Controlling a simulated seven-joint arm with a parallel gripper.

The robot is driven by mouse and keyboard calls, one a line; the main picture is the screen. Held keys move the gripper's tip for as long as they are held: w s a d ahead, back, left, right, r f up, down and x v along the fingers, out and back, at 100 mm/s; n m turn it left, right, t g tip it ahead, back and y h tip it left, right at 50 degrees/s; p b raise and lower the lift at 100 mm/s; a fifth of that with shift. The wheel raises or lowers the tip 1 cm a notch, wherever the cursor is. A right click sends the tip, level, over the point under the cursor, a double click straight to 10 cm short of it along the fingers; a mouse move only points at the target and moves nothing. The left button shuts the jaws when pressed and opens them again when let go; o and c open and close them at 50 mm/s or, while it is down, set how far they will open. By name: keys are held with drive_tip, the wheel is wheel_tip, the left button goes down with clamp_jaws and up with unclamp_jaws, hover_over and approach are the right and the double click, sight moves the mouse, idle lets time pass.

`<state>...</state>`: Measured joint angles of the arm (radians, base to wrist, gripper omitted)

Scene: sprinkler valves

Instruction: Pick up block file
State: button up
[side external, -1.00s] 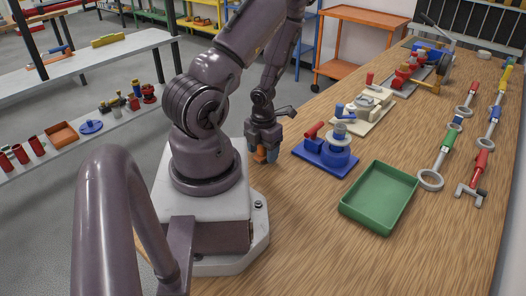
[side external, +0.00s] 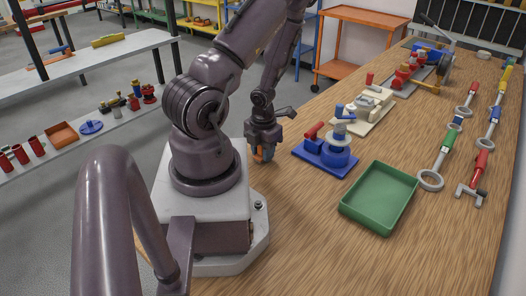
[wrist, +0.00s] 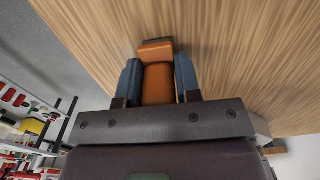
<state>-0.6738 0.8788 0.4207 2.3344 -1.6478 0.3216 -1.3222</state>
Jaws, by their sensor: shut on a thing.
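An orange piece, which I take to be the block file (wrist: 158,84), sits between my gripper's two blue-grey fingers in the wrist view. An orange end of it stands out beyond the fingertips over the wood. My gripper (wrist: 158,80) is shut on it. In the side external view my gripper (side external: 263,152) points down at the wooden bench beside my base, with a bit of orange between the fingers. Most of the piece is hidden there. I cannot tell whether it touches the bench.
A blue fixture (side external: 325,158) with a red handle stands right of my gripper. An empty green tray (side external: 379,198) lies nearer the front. A beige fixture (side external: 362,110), a red valve assembly (side external: 410,72) and several ring-ended tools (side external: 431,180) lie farther along the bench.

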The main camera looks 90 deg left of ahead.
wheel_tip(320, 180, up, 10)
drive_tip(key=shift+f, duration=0.15)
idle(0.4)
